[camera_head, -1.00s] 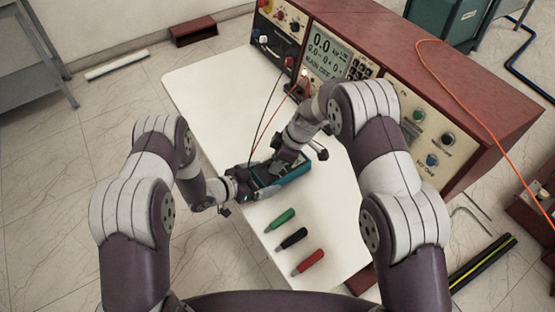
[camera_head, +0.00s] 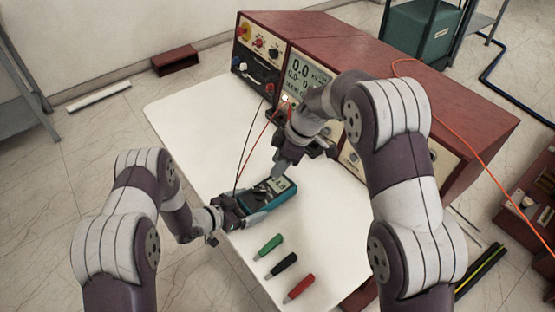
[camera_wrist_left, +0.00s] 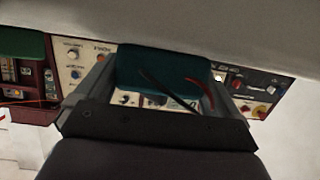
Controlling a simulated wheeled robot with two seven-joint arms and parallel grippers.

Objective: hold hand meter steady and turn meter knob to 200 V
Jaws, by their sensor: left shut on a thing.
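The hand meter (camera_head: 277,186) is a teal handheld unit with a grey display, lying on the white table (camera_head: 185,125) in the head view. My left gripper (camera_head: 234,208) is shut on its near left end. In the left wrist view the meter's teal end (camera_wrist_left: 150,72) sits between the two fingers. My right gripper (camera_head: 283,163) is just above the meter's far side, apart from the display. Whether its fingers are open or shut is unclear. The meter knob is hidden by my grippers. A black and a red lead run from the meter up to the console.
A red console (camera_head: 440,105) with a lit screen (camera_head: 305,72) stands along the table's far right side. Green (camera_head: 268,246), black (camera_head: 282,264) and red (camera_head: 299,287) handled probes lie on the table's near end. The table's left part is clear.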

